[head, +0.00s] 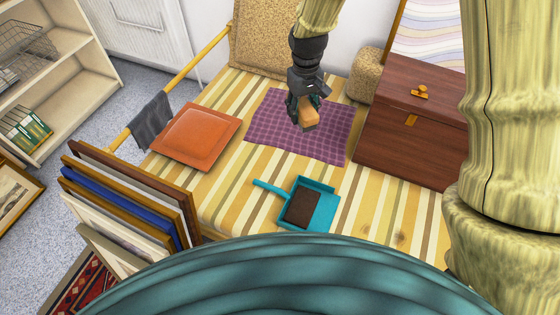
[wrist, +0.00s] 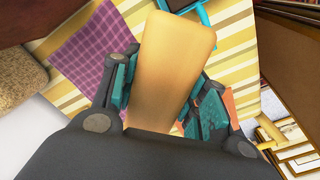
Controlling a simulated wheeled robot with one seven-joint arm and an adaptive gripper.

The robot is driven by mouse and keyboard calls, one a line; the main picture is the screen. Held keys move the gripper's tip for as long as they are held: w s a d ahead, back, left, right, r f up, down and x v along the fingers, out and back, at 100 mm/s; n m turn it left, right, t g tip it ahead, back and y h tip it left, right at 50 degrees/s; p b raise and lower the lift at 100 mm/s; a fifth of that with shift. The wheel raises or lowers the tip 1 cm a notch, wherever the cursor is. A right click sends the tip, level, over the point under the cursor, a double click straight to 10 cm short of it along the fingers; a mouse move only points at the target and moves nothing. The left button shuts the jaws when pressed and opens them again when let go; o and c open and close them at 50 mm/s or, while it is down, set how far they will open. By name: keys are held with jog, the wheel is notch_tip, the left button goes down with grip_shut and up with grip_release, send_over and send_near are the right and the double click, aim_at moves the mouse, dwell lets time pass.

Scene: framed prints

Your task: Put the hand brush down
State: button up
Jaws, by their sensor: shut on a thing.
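My gripper (head: 303,108) is shut on the hand brush (head: 308,119), a tan block with rounded edges. In the wrist view the brush (wrist: 170,60) sits between the two teal finger pads and points away from the palm. In the head view the brush appears over the purple checked cloth (head: 270,137); the exact gap below it is hard to judge. The bristles do not show. The cloth lies on a yellow striped surface (head: 362,210).
A teal dustpan (head: 325,211) with a dark brown patch lies nearer me. An orange cushion (head: 195,136) is at the left, a wooden chest (head: 400,130) at the right, a tan woven stool (head: 365,75) behind. Framed prints (head: 150,205) stand front left. Striped space is free around the dustpan.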

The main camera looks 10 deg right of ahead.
aim_at(287, 159)
jog(key=shift+w+a+f+n+b, duration=0.4)
jog(key=shift+w+f+n+b, duration=0.9)
jog(key=shift+f, duration=3.65)
jog(key=shift+w+a+f+n+b, duration=0.4)
jog(key=shift+w+f+n+b, duration=0.9)
jog(key=shift+f, duration=3.7)
jog(key=shift+w+a+f+n+b, duration=0.5)
jog(key=shift+f+n+b, duration=1.4)
jog(key=shift+f, duration=3.05)
jog(key=shift+w+d+f, duration=0.1)
jog(key=shift+f, duration=0.05)
jog(key=o, duration=1.3)
jog(key=shift+o, duration=0.2)
notch_tip(287, 159, up, 12)
jog(key=p, duration=0.2)
